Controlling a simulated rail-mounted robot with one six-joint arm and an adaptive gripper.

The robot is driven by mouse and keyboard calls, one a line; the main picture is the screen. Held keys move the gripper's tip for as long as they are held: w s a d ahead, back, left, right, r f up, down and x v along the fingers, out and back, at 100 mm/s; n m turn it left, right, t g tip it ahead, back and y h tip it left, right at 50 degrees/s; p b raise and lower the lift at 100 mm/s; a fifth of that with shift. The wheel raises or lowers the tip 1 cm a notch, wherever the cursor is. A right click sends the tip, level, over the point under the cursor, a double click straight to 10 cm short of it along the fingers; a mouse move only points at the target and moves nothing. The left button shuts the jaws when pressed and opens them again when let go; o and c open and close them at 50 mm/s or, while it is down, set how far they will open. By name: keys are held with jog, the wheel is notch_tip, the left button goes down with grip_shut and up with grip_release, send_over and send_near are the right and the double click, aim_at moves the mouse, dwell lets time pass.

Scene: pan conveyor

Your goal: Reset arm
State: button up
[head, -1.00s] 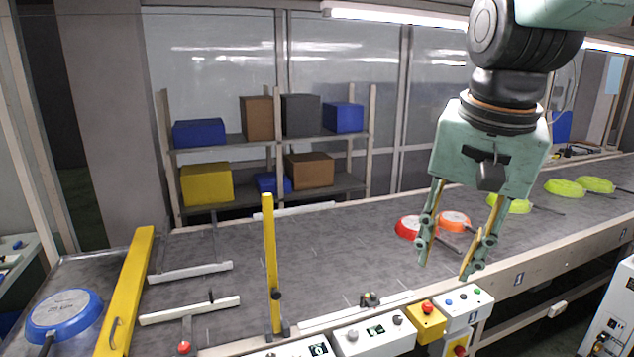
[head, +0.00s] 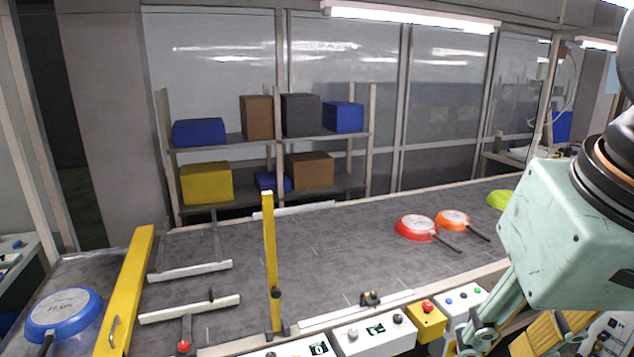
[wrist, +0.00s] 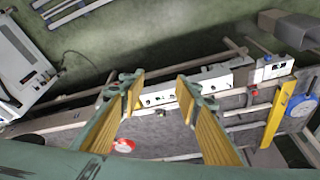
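My gripper (wrist: 157,85) is open and empty, its two yellow-padded fingers well apart in the wrist view. In the head view it is large at the lower right, in front of the conveyor's near edge, with its fingertips partly cut off or hidden. The conveyor (head: 340,245) runs across the scene. A red pan (head: 416,228) and an orange pan (head: 452,220) lie on it, left of my gripper and apart from it. A blue pan (head: 62,312) lies at the far left end. A yellow-green pan (head: 498,199) is partly hidden behind my gripper.
Yellow barriers stand at the left (head: 128,290) and mid-belt (head: 270,260). Control boxes (head: 374,334) line the near edge, close to my gripper. A shelf with boxes (head: 206,183) stands behind the conveyor. The belt between the mid-belt barrier and the red pan is clear.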

jog(key=shift+s+f+n, duration=0.25)
jog(key=shift+s+f, duration=0.1)
jog(key=shift+s, duration=0.5)
jog(key=shift+s+f+n, duration=0.25)
jog(key=shift+s+f, duration=0.1)
jog(key=shift+s, duration=0.5)
jog(key=shift+o, duration=0.5)
jog(key=shift+w+r, duration=0.1)
dwell(0.4)
